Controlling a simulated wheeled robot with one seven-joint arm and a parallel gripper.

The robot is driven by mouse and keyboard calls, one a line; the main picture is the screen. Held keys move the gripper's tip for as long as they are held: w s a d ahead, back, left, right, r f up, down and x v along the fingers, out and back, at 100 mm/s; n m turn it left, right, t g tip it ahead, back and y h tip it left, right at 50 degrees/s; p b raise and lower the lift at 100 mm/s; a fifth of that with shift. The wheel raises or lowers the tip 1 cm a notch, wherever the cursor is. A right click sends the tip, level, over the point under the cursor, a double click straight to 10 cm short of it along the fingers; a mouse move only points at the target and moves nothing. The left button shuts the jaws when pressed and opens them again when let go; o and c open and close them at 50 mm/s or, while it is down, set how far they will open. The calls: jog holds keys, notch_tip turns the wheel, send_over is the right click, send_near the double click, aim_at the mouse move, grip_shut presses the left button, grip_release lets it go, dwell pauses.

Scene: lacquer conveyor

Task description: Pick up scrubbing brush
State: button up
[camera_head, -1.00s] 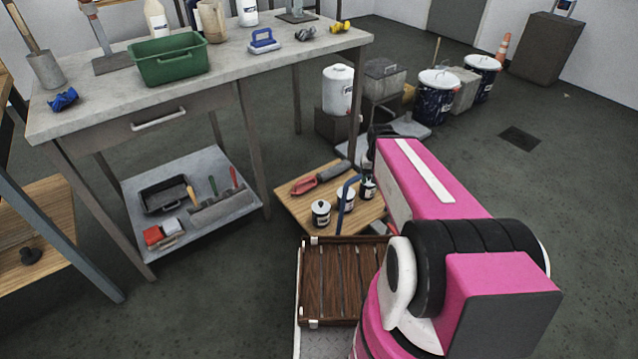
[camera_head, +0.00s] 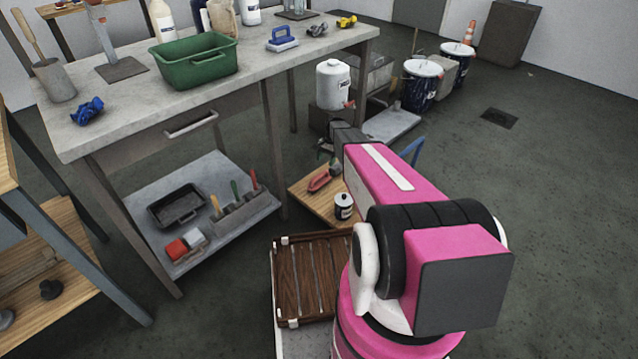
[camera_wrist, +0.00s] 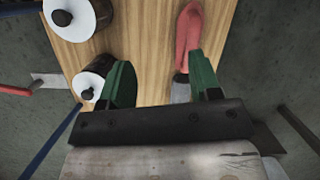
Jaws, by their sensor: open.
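A blue-handled block with a pale underside (camera_head: 283,39) stands on the workbench top and looks like a scrubbing brush. A red-handled tool with a grey part (camera_head: 320,180) lies on the low wooden board; it also shows in the wrist view (camera_wrist: 187,35), and I cannot tell its kind. My gripper (camera_wrist: 160,82) is open above that board, its green fingers apart with bare wood between them. The right finger is beside the red tool and partly covers it. In the head view, my arm hides part of the board.
White-lidded cans (camera_wrist: 78,18) stand left of my fingers on the board. The workbench (camera_head: 130,106) carries a green bin (camera_head: 195,62) and several tools. A slatted wooden crate (camera_head: 300,285) is nearby. Paint buckets (camera_head: 420,88) stand behind. Floor at the right is open.

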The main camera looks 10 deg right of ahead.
aim_at(320, 175)
jog(key=w+f, duration=0.2)
jog(key=w, duration=0.1)
jog(key=w+d+f+m, duration=0.1)
jog(key=w+f, duration=0.2)
jog(key=w+f+m+y, duration=0.1)
jog(key=w+f, duration=0.1)
jog(key=w, duration=0.1)
jog(key=shift+d+f+g, duration=0.2)
jog(key=shift+g, duration=0.1)
jog(key=shift+w+f+m, duration=0.1)
jog(key=shift+f+m, duration=0.15)
jog(key=shift+m, duration=0.05)
jog(key=x, duration=0.5)
jog(key=shift+a+f, duration=0.1)
jog(key=shift+f, duration=0.1)
jog(key=shift+x, duration=2.5)
jog(key=shift+a, duration=0.15)
jog(key=c, duration=1.1)
